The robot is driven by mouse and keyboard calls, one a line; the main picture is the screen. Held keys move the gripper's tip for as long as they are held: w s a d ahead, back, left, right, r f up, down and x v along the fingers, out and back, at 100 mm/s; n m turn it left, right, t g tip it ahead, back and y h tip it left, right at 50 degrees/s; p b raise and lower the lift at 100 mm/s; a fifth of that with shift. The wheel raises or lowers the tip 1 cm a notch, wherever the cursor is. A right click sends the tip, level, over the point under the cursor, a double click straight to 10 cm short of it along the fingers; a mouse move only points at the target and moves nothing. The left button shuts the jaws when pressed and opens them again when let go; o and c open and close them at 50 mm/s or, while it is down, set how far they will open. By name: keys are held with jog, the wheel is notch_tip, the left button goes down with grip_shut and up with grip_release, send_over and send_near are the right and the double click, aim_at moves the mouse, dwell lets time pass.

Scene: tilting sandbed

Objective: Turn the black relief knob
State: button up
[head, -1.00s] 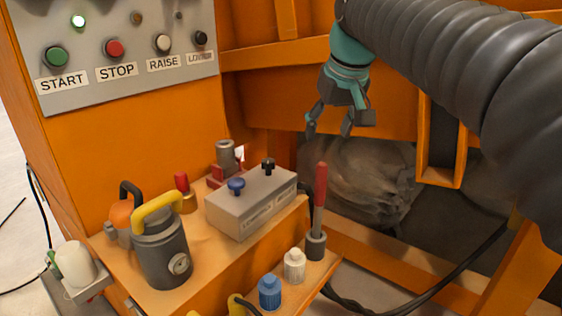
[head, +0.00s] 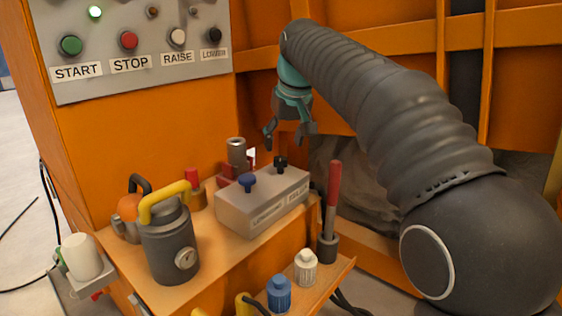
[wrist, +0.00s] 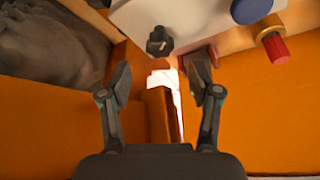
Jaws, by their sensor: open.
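The black relief knob (head: 281,162) stands on top of a grey valve box (head: 240,214), near its far right end. In the wrist view the black knob (wrist: 159,41) shows beyond the fingertips, roughly centred between them. A blue knob (head: 247,182) sits on the same box to the left. My gripper (head: 289,140) is open and empty, pointing down, above and slightly right of the black knob and apart from it. In the wrist view my gripper's (wrist: 158,80) two fingers are spread wide.
A red-handled lever (head: 333,190) rises right of the box. Behind the box is a metal cylinder on a red base (head: 236,152). A yellow-handled grey canister (head: 168,245) stands at left. Blue (head: 279,293) and white (head: 305,267) caps stand in front. The button panel (head: 140,50) is upper left.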

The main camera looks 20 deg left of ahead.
aim_at(281, 158)
jog(key=b+x, duration=0.1)
jog(key=x, duration=0.4)
jog(key=shift+w+f, duration=0.15)
jog(key=shift+f, duration=0.2)
jog(key=c, duration=1.1)
